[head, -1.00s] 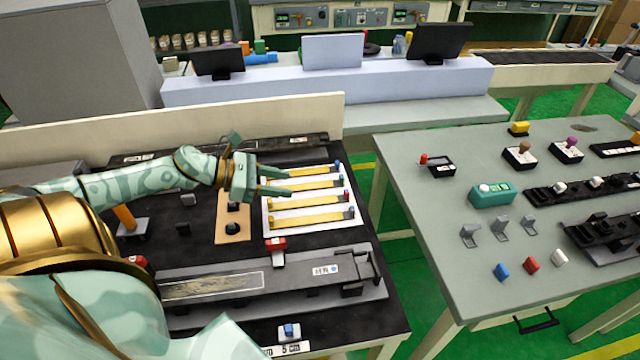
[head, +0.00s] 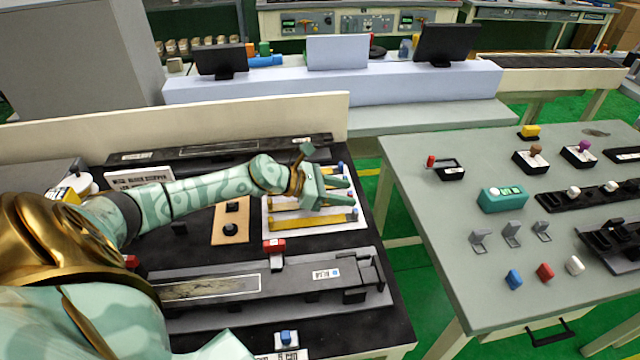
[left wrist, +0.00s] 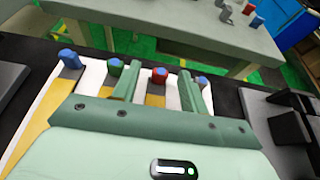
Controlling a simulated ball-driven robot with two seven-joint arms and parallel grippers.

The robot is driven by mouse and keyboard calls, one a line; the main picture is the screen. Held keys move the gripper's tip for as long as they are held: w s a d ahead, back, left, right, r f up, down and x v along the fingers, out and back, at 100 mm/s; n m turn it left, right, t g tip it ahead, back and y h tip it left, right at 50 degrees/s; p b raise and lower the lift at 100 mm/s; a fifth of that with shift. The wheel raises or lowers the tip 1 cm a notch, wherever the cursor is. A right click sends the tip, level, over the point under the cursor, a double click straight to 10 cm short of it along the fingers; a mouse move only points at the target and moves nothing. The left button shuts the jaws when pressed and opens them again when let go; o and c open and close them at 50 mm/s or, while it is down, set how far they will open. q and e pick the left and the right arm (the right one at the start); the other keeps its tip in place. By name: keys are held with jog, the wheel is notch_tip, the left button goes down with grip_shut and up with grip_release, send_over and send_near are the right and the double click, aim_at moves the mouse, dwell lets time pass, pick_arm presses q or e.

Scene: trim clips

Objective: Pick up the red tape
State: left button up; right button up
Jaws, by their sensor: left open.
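Several yellow tape strips with coloured ends lie side by side on a white board (head: 270,228). In the left wrist view the red tape (left wrist: 158,76) shows its red end between a green-and-blue end (left wrist: 115,67) and a blue end (left wrist: 201,81). My left gripper (head: 352,192) is open over the board, pointing right. In the left wrist view its fingers (left wrist: 158,68) stand on either side of the red end, with a gap to it on both sides. My right gripper is not in view.
A grey rail fixture (head: 225,285) with a red-topped clip (head: 274,246) lies in front of the board. A brown plate with black knobs (head: 231,220) is left of it. A gap separates this bench from the grey table (head: 440,220) at right.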

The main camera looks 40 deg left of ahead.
pick_arm(q)
jog(key=shift+w+d+f, duration=0.2)
jog(key=shift+w+d, duration=0.15)
grip_shut()
jog(key=shift+r, duration=0.15)
